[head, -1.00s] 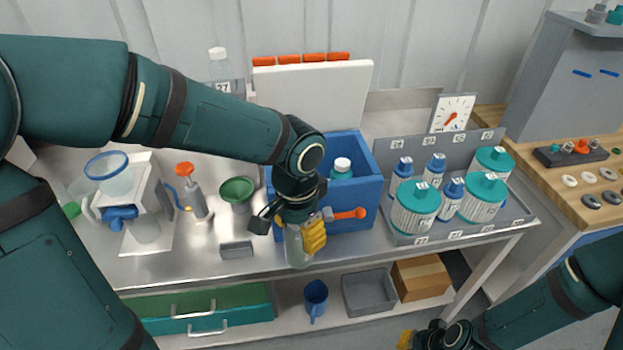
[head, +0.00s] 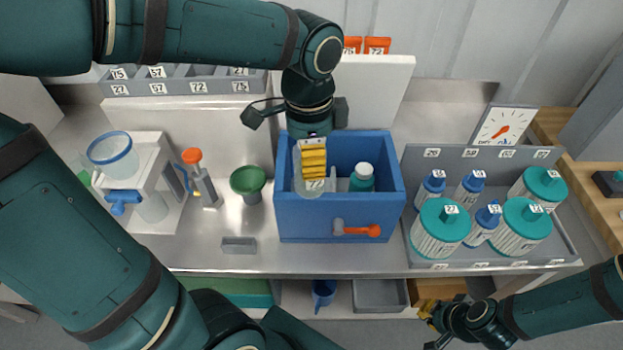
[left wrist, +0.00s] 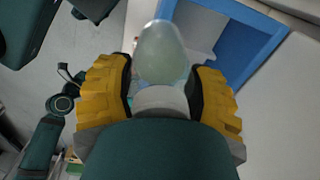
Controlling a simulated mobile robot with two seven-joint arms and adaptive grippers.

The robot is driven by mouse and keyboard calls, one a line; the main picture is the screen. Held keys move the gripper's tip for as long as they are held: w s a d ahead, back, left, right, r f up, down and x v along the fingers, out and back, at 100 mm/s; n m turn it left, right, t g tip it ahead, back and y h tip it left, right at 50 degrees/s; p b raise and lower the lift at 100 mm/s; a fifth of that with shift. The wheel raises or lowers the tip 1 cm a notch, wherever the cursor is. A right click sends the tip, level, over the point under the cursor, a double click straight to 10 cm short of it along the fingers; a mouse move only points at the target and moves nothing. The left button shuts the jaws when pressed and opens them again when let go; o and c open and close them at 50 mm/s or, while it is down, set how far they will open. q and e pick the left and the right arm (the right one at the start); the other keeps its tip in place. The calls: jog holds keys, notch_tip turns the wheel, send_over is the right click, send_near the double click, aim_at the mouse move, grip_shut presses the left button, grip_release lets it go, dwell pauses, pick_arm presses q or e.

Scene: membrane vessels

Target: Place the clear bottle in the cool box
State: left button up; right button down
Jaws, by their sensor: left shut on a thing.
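The clear bottle (head: 316,188) is held in my left gripper (head: 313,160), its yellow fingers shut on it. In the head view it overlaps the left part of the opening of the blue cool box (head: 310,221); I cannot tell how far it is above or inside. In the left wrist view the bottle (left wrist: 162,55) shows between the two yellow fingers (left wrist: 160,98), with the cool box's blue rim (left wrist: 262,38) beyond. My right gripper (head: 428,312) is low at the front right, apart from the box; its finger opening is unclear.
A white-capped teal bottle (head: 361,178) stands in the cool box's right part. A white panel (head: 375,90) rises behind the box. A green funnel (head: 248,181) is left of it. A grey tray (head: 412,252) with several bottles and jars is to the right.

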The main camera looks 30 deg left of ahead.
pick_arm(q)
jog(key=w+a, duration=0.5)
jog(key=w, duration=0.3)
jog(key=shift+d+f+b, duration=0.1)
jog(key=shift+f+b, duration=1.3)
jog(key=shift+f, duration=7.6)
jog(key=shift+f, duration=0.1)
jog(key=shift+f, duration=0.15)
jog(key=o, duration=1.3)
